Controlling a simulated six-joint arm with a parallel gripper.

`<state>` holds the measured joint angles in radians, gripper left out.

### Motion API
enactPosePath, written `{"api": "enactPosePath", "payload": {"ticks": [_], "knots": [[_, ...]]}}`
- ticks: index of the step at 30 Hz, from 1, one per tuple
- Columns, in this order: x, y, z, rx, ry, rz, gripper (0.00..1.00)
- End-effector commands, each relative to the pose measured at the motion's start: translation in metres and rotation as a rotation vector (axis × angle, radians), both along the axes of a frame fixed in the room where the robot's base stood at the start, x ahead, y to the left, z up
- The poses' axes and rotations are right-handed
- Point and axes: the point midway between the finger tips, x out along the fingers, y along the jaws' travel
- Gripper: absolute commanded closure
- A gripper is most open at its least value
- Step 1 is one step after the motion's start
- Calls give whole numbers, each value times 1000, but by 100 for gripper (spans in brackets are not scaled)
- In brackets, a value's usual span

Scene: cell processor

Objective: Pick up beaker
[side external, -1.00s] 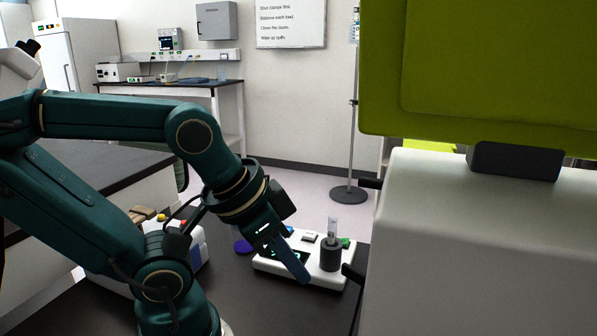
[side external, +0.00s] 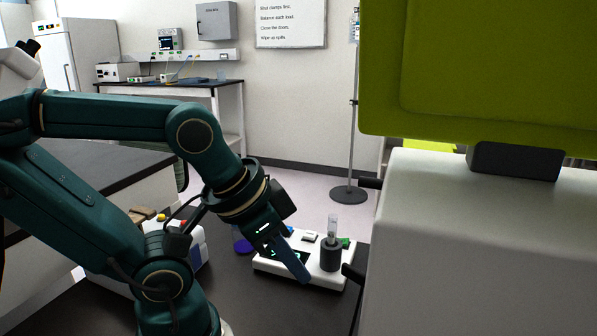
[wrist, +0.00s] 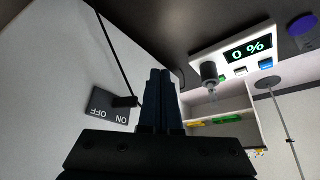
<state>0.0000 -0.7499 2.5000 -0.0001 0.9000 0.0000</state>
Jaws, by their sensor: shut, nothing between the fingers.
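A small clear glass vessel (side external: 332,226) stands upright in a dark round holder (side external: 331,257) on a white device (side external: 272,267). It is the likeliest beaker in view, though it looks narrow like a tube. In the wrist view the vessel (wrist: 213,93) juts from the dark holder (wrist: 208,73), right of my fingers. My gripper (side external: 303,277) points down in front of the white device, left of the holder and apart from the vessel. In the wrist view my gripper (wrist: 160,73) has its two fingers together with nothing between them.
A large white machine (side external: 480,260) with a raised green lid (side external: 480,70) fills the right side. Its ON/OFF switch (wrist: 108,106) shows in the wrist view. A purple round object (side external: 242,245) lies behind my gripper. The dark tabletop (side external: 262,312) in front is clear.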

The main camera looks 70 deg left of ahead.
Motion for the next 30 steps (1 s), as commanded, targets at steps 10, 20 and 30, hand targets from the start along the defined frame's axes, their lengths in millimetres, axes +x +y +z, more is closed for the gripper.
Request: {"api": "enactPosePath", "payload": {"ticks": [10,20,30], "knots": [[0,0,0,0,0,0,66],[0,0,0,0,0,0,0],[1,0,35,0,-6,0,0]]}}
